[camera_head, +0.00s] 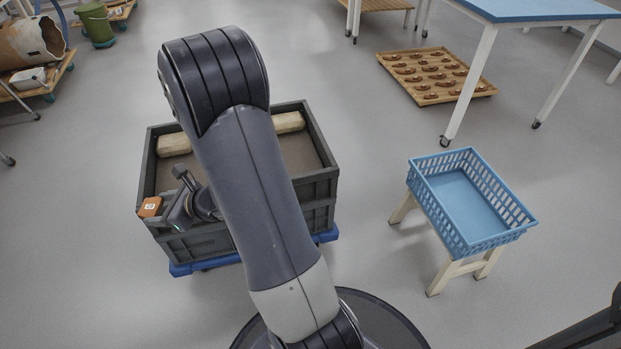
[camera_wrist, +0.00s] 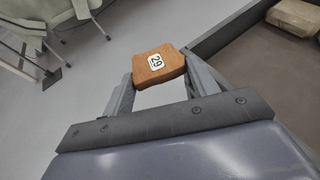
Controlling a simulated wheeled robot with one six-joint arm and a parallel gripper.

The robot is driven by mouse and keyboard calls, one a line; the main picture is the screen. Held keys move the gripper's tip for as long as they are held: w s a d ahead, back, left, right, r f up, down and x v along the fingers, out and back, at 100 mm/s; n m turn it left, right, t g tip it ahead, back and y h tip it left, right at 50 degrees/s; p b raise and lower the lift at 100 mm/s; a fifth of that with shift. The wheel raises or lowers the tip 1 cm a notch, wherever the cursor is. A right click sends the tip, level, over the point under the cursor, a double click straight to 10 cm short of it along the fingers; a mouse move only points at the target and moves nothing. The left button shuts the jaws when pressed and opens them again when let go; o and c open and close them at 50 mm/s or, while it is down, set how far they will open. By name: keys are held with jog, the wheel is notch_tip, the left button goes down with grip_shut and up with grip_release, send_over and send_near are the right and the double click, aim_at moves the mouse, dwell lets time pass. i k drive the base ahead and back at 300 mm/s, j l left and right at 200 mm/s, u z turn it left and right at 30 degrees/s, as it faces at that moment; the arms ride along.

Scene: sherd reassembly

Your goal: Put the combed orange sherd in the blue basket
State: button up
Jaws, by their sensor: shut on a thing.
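An orange-brown sherd (camera_wrist: 158,66) with a white label reading 29 is clamped between the fingers of my gripper (camera_wrist: 158,80) in the wrist view. Combing on its face is too small to make out. In the head view the sherd (camera_head: 150,207) shows at the left rim of the grey crate, with my gripper (camera_head: 167,210) beside it, partly hidden by my own arm. The blue basket (camera_head: 470,240) stands on a small stool at the right, and its visible floor is empty.
The grey crate (camera_head: 325,190) rests on a blue dolly and holds pale blocks (camera_head: 174,144). A wooden tray of sherds (camera_head: 440,98) lies on the floor behind the basket. A blue-topped table (camera_head: 545,8) stands at the back right. Open floor separates crate and basket.

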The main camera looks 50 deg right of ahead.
aim_at(475, 233)
jog(key=k+l+u, duration=0.25)
jog(key=k, duration=0.5)
jog(key=k+u, duration=0.25)
jog(key=k, duration=0.55)
jog(key=k+l+u, duration=0.45)
jog(key=k+l, duration=0.65)
jog(key=k, duration=0.15)
jog(key=k+l+u, duration=0.2)
jog(key=l, duration=0.4)
jog(key=k+l+u, duration=0.2)
jog(key=k+l, duration=0.25)
jog(key=k+l+u, duration=0.15)
jog(key=k+l, duration=0.2)
jog(key=l, duration=0.25)
jog(key=i+l+u, duration=0.1)
jog(key=l, duration=0.35)
jog(key=i+l+u, duration=0.1)
jog(key=l, duration=0.4)
jog(key=i+l, duration=0.1)
jog(key=l, duration=0.35)
jog(key=i+l+u, duration=0.15)
jog(key=l, duration=0.35)
jog(key=k, duration=0.05)
